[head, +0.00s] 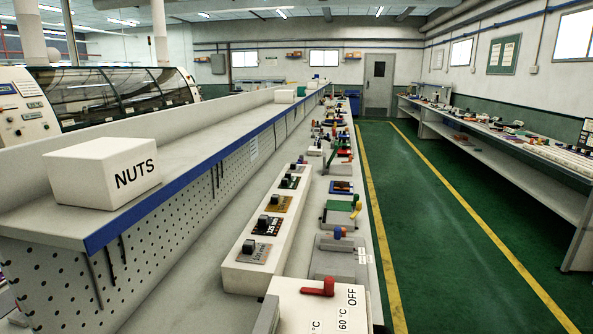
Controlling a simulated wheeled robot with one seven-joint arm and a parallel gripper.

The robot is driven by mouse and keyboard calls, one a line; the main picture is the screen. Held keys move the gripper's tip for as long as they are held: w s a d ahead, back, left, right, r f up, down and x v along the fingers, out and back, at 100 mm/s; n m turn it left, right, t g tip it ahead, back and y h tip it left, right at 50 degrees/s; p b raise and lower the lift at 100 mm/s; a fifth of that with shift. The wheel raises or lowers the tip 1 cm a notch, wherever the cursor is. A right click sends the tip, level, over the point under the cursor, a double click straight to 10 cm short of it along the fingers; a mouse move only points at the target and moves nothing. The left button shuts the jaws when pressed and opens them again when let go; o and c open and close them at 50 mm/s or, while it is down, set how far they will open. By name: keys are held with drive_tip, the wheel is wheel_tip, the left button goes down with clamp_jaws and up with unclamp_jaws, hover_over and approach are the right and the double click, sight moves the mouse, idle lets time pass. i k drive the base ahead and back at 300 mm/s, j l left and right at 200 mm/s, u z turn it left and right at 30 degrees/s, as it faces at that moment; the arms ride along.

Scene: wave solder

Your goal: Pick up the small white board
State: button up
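I cannot pick out a small white board with certainty. The workbench (187,277) holds many small parts in a row running away from me, and the far ones are too small to tell apart. A white box with a red lever (318,287) and printed "60 °C" and "OFF" stands nearest, at the bottom. Behind it are a grey block with a blue knob (339,257) and a grey block (341,213) with a green top and a yellow knob. My gripper is not in view.
A long white block with dials (247,273) stands left of the row. A white box marked "NUTS" (104,173) sits on the raised shelf (190,148). The green aisle (425,215) between yellow lines is clear. Another bench (500,145) stands at the right.

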sight(294, 168)
drive_tip(key=i+l+z, duration=0.3)
drive_tip(key=l, duration=0.35)
drive_tip(key=i+l+z, duration=0.3)
drive_tip(key=i+l, duration=0.2)
drive_tip(key=i+l+u, duration=0.1)
drive_tip(key=i, duration=0.45)
drive_tip(key=i+l+u, duration=0.1)
drive_tip(key=i, duration=0.45)
drive_tip(key=i+u, duration=0.1)
drive_tip(key=i, duration=0.5)
drive_tip(key=i+l+u, duration=0.15)
drive_tip(key=i, duration=0.4)
drive_tip(key=i+l+u, duration=0.1)
drive_tip(key=i+u, duration=0.4)
drive_tip(key=i+l+u, duration=0.25)
drive_tip(key=u, duration=0.25)
drive_tip(key=i+l+u, duration=0.45)
